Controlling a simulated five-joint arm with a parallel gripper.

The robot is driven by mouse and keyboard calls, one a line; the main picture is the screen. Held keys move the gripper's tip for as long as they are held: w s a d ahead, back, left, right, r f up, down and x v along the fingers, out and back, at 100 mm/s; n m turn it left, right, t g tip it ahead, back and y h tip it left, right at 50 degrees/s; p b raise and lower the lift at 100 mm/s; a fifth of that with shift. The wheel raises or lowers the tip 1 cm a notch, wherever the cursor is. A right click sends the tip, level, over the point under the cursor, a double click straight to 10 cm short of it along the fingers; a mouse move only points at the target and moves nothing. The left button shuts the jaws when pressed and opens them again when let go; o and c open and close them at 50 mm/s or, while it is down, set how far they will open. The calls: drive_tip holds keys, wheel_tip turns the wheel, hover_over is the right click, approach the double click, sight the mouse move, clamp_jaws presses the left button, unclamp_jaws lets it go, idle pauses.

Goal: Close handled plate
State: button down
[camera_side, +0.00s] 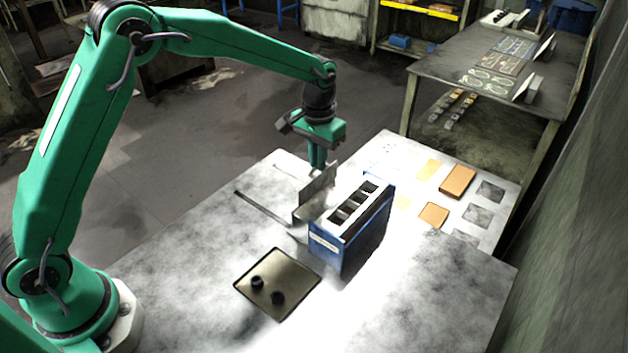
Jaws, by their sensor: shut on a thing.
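The handled plate (318,193) is a thin grey metal piece standing raised at the left side of the blue bolt former (327,247). My gripper (317,162) points down at the plate's upper edge and is shut on it; the handle itself is hard to make out behind the fingers. The former is a blue box with a pale top and a row of dark square openings. The openings are uncovered. I cannot tell whether the plate touches the box.
A square tray (297,297) with two small dark round parts lies in front of the former. Thin dark rails (262,208) lie to its left. Orange blocks (457,181) and grey squares lie on the table at right. The front right of the table is clear.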

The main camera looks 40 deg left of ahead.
sight(335, 184)
drive_tip(key=shift+d+r, duration=0.1)
drive_tip(key=shift+d, duration=2.4)
drive_tip(key=c, duration=1.5)
unclamp_jaws()
drive_tip(key=shift+c, duration=0.2)
drive_tip(key=shift+r, duration=0.1)
wheel_tip(335, 184, up, 8)
drive_tip(key=shift+f, duration=0.2)
drive_tip(key=shift+a, duration=0.1)
